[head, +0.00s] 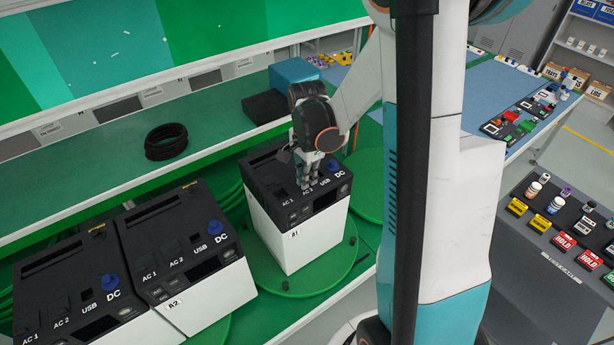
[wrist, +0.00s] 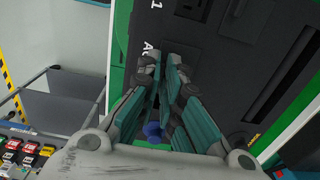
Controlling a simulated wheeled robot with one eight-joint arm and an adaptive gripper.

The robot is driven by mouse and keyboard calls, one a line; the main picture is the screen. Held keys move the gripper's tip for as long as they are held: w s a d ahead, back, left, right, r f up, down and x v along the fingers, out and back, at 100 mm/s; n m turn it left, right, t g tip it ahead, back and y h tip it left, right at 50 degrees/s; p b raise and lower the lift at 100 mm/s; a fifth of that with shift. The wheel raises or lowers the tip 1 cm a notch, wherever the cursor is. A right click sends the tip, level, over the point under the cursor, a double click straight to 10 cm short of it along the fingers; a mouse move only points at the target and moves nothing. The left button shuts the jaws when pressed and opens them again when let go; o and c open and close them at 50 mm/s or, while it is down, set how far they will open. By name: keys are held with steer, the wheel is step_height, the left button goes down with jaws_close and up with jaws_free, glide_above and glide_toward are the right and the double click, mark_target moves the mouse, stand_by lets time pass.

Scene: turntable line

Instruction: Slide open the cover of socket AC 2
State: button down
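The box marked A1 (head: 296,205) stands upright on a green turntable, with a black top and white sides. Its top carries the labels AC 1, AC 2, USB and DC. My gripper (head: 309,187) points down at the top, in the row of sockets between AC 1 and USB. In the wrist view my gripper (wrist: 163,65) has its fingertips close together over the black top (wrist: 210,85). They hide most of the AC 2 label and the socket and cover beside it. Whether the tips touch the cover is not clear. A blue knob (wrist: 153,131) shows between the fingers.
Box A2 (head: 208,290) and another like it stand to the left. A black coil (head: 166,141) and a dark block (head: 265,106) lie on the shelf behind. A grey stand with coloured tags (head: 562,241) is at the right.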

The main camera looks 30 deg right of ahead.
mark_target(295, 174)
steer(key=w+b, duration=0.2)
steer(key=w, duration=0.3)
steer(key=shift+w+a+f, duration=0.1)
steer(key=shift+w, duration=0.2)
steer(key=shift+w+r, duration=0.1)
steer(key=shift+r, duration=0.1)
steer(key=c, duration=1.8)
jaws_free()
steer(key=shift+w+f, duration=0.1)
steer(key=shift+o, duration=0.2)
step_height(295, 174, up, 12)
